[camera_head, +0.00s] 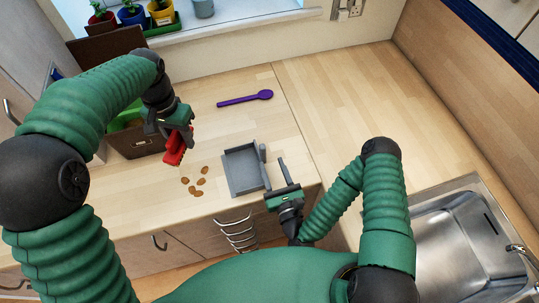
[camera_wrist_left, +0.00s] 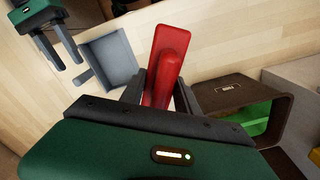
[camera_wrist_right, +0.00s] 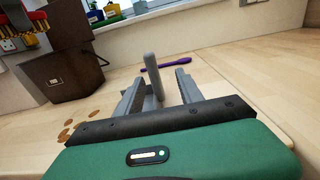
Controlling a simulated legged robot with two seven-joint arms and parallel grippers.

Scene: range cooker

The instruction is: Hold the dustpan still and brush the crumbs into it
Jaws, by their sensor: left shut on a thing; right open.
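The grey dustpan (camera_head: 243,172) lies on the wooden counter near its front edge, with its upright handle (camera_wrist_right: 153,75) on its right side. Several brown crumbs (camera_head: 196,181) lie on the counter left of the dustpan; they also show in the right wrist view (camera_wrist_right: 78,125). My left gripper (camera_head: 174,122) is shut on the red brush (camera_wrist_left: 168,62) and holds it above the counter, behind and left of the crumbs. My right gripper (camera_head: 274,174) is open beside the dustpan. In the right wrist view the handle stands between its fingers, with no clear contact.
A brown box (camera_head: 137,140) with green contents stands at the left, close to the brush. A purple spoon (camera_head: 245,99) lies farther back. A sink (camera_head: 455,245) is at the right. Potted plants (camera_head: 130,12) stand on the windowsill. The counter's back right is clear.

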